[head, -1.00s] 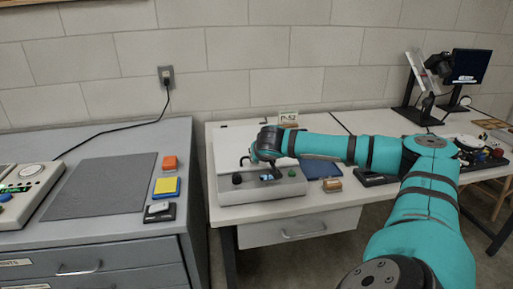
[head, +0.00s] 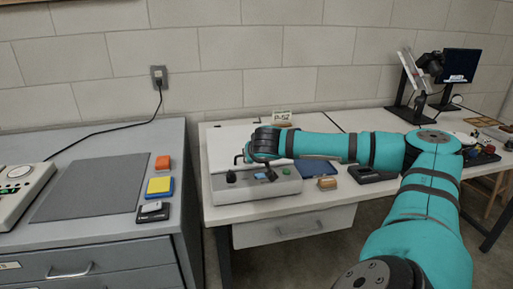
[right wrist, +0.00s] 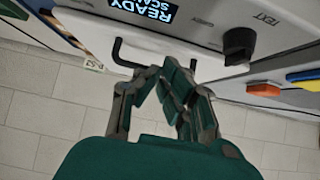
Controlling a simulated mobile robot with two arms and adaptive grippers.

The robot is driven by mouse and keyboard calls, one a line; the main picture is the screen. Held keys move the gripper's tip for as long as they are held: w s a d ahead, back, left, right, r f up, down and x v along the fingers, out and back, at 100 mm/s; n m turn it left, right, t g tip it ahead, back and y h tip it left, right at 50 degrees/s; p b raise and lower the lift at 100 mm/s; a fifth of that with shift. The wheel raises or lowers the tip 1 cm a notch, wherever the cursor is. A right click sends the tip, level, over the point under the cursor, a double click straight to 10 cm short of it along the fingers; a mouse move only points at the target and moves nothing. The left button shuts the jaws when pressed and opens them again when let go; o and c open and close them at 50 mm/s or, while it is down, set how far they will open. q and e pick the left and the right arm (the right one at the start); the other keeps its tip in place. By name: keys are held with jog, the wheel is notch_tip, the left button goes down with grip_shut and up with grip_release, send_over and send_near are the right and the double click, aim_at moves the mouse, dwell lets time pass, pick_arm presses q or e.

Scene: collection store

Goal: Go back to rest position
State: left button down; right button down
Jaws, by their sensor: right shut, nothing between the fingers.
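My right arm, teal with dark bands, reaches in from the right in the head view. Its gripper (head: 262,152) is over a light grey device (head: 290,184) with a black knob, a small lit display and a green button, on the white table. In the right wrist view the gripper (right wrist: 172,78) is shut and empty, its fingers meeting in front of the device's face. A black handle (right wrist: 128,52) lies just beyond the fingertips, and the display reads READY SCAN. Whether the fingers touch the handle I cannot tell. My left gripper is not in view.
A grey cabinet (head: 100,228) on the left bears a dark mat (head: 92,188) and orange, yellow and black items. A gap separates it from the white table (head: 245,213). A blue pad (head: 316,169), a small brown item (head: 328,183) and a monitor (head: 461,66) stand farther right.

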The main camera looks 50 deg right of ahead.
jog(key=v, duration=0.9)
jog(key=shift+s+a+r, duration=0.2)
jog(key=shift+r, duration=0.05)
